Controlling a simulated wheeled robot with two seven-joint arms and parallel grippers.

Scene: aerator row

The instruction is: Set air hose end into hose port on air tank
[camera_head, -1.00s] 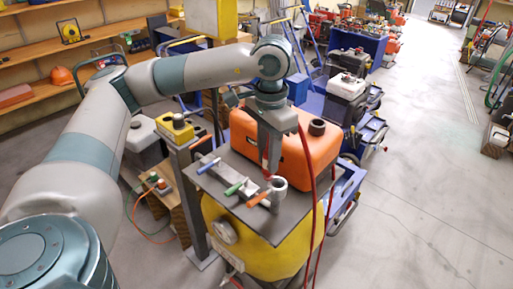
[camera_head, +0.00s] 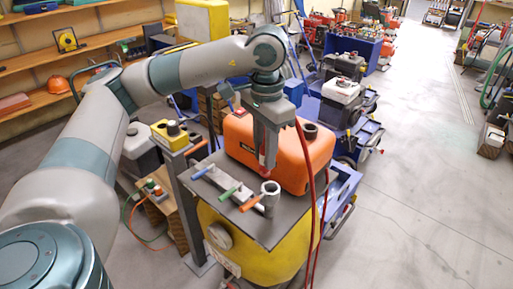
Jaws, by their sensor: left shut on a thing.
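My left gripper (camera_head: 267,160) points straight down above the tank top, its fingers shut on the red air hose end (camera_head: 265,168). Only a little red of the hose end shows at the fingertips. The red air hose (camera_head: 307,165) loops down on the right of the gripper, past the tank's side. The hose port (camera_head: 271,201) looks like a short grey upright cylinder with an open top on the plate. The hose end appears just above and behind it, apart from it. The air tank (camera_head: 268,252) is yellow with a grey top plate (camera_head: 222,205). My right gripper is not in view.
Valves with blue, green and orange handles (camera_head: 229,191) lie on the plate, left of the port. An orange canister (camera_head: 290,160) stands close behind the gripper. A yellow-topped control box (camera_head: 170,133) on a post is to the left. Open floor (camera_head: 420,200) lies right.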

